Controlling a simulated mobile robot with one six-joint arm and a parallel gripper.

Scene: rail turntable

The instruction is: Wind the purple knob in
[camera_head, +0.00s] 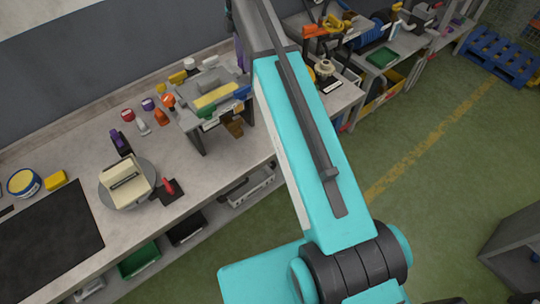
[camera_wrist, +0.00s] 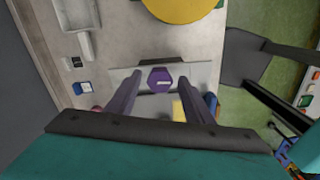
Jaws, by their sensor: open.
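The purple knob (camera_wrist: 160,80) shows in the wrist view as a six-sided head with a pale mark on its face. It sits on a grey plate (camera_wrist: 200,75). My gripper (camera_wrist: 160,84) is open, with one dark finger on the left and one on the right of the knob in the picture. I see a gap on both sides of the knob. I cannot tell whether the fingertips are level with it or above it. In the head view my arm crosses the middle, and I cannot make out my gripper or this knob for certain.
A yellow disc (camera_wrist: 183,6) lies beyond the plate in the wrist view, with a pale tray-like part (camera_wrist: 82,42) to its left. The head view shows the workbench (camera_head: 75,150), a round turntable (camera_head: 107,199) and several small coloured parts. Green floor (camera_head: 430,190) is open on the right.

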